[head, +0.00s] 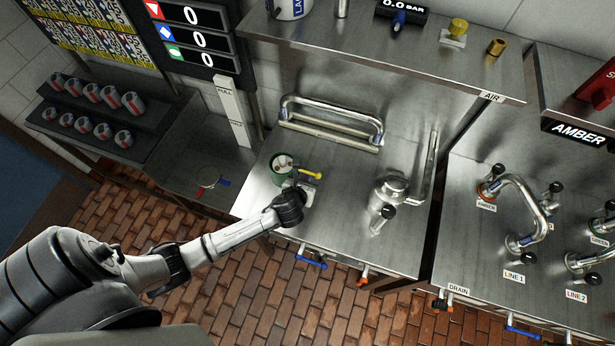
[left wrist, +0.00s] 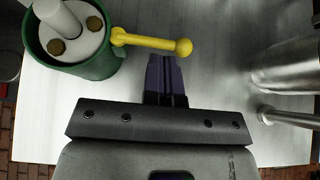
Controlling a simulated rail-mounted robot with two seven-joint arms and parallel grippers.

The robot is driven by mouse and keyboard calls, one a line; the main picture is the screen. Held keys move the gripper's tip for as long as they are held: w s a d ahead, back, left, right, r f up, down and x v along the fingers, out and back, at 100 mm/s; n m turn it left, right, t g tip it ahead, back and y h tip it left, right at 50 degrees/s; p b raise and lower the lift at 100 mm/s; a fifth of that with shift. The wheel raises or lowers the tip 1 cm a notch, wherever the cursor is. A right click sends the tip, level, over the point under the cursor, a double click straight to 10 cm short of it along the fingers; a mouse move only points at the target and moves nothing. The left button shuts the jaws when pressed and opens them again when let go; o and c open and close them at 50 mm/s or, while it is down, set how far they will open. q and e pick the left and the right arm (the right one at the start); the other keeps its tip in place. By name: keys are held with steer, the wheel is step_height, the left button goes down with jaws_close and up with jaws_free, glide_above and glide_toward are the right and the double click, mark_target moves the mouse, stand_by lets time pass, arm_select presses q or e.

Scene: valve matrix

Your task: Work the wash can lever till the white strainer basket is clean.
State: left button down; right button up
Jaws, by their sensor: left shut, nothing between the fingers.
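The green wash can (head: 279,177) stands on the steel bench, and its green wall also shows in the left wrist view (left wrist: 90,68). Its yellow lever (head: 311,175) sticks out to the right and ends in a round knob; the lever also shows in the left wrist view (left wrist: 150,42). Inside the can is a white round piece (left wrist: 75,42) with a white post and brown spots, seemingly the strainer basket; its lower part is hidden. My left gripper (left wrist: 167,75) is shut and empty, just below the lever knob in the wrist view, apparently apart from it. My right gripper is not in view.
A steel jug-like vessel (head: 390,188) stands to the right on the bench. A bent steel pipe rail (head: 332,118) is behind the can. Blue (head: 311,261) and orange valve handles stick out at the front edge.

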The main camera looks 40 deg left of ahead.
arm_select(q)
steer(key=shift+x, duration=1.3)
steer(key=shift+f+p, duration=0.15)
steer(key=shift+p, duration=0.2)
